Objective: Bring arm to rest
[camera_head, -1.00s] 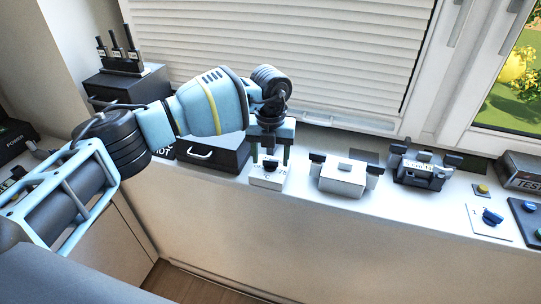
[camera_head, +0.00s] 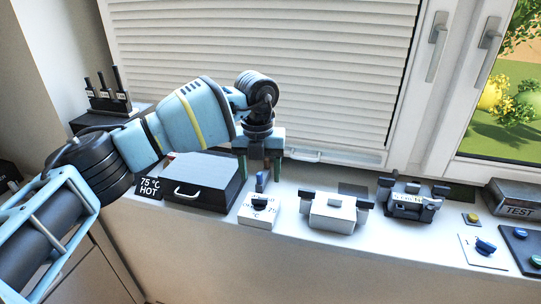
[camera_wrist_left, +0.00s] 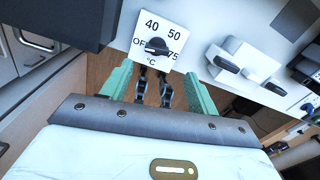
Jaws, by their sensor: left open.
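My left gripper (camera_head: 262,178) is open, with its two green fingers pointing down over the white dial box (camera_head: 259,212) on the sill. In the left wrist view the gripper (camera_wrist_left: 155,78) shows two green fingers apart, with no object held between them. The dial's black knob (camera_wrist_left: 157,46) lies just beyond the fingertips, among the marks OFF, 40, 50 and 75 °C. My left arm reaches in from the left, bent over the sill. My right gripper is not in view.
A black case (camera_head: 204,182) with a handle stands left of the dial box. To the right are a white block device (camera_head: 334,212), a dark device (camera_head: 411,200), a blue knob (camera_head: 485,246) and a TEST box (camera_head: 516,196). The blind and window rise behind.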

